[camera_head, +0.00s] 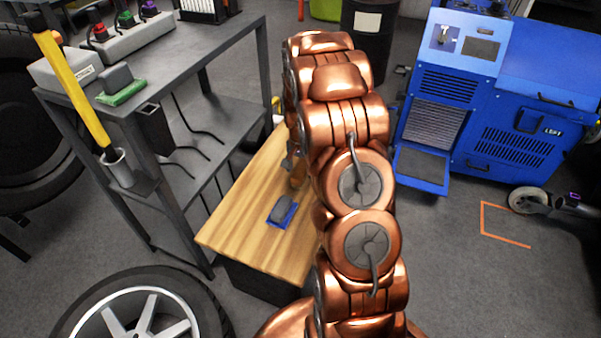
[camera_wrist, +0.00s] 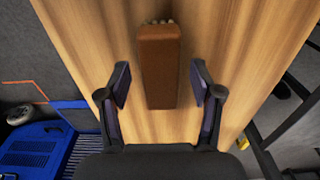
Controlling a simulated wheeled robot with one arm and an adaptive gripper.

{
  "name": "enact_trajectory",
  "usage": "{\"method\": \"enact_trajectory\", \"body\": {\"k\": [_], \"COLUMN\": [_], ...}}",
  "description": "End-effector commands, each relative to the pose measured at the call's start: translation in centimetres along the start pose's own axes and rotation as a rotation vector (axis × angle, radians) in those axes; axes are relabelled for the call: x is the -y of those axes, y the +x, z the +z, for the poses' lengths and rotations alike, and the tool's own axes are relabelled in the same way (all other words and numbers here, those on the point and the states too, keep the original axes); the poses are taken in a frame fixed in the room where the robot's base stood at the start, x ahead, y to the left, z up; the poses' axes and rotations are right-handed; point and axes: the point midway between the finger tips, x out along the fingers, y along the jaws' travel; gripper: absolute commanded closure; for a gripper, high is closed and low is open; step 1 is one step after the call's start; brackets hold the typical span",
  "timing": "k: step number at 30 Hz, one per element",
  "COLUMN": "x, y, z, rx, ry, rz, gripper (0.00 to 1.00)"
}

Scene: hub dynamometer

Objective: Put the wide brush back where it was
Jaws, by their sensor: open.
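A brown block-shaped brush (camera_wrist: 159,75) with pale bristle-like tips at its far end lies on the wooden tabletop (camera_wrist: 225,50) in the wrist view. It looks like the wide brush, though its bristles barely show. My gripper (camera_wrist: 160,84) is open, with one dark finger on each side of the brush and a visible gap to both. In the head view my copper arm reaches over the wooden bench (camera_head: 240,225) and hides most of the gripper and the brush.
A blue and grey block (camera_head: 283,210) lies on the bench's near part. A grey cart (camera_head: 190,70) on the left holds a green and grey block (camera_head: 121,88) and a yellow-handled tool in a cup (camera_head: 75,85). A blue machine (camera_head: 480,100) stands right; a wheel (camera_head: 145,310) lies in front.

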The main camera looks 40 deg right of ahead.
Motion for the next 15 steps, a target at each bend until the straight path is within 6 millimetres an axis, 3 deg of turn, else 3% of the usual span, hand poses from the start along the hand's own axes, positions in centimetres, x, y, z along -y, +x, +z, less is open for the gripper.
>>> {"method": "enact_trajectory", "body": {"k": [9,15], "x": [0.0,0.0], "y": [-6.5,-8.9], "z": [-0.1,0.1], "rx": [-0.002,-0.001], "ry": [0.0,-0.002], "rz": [-0.001,-0.001], "gripper": [0.35,0.35]}}
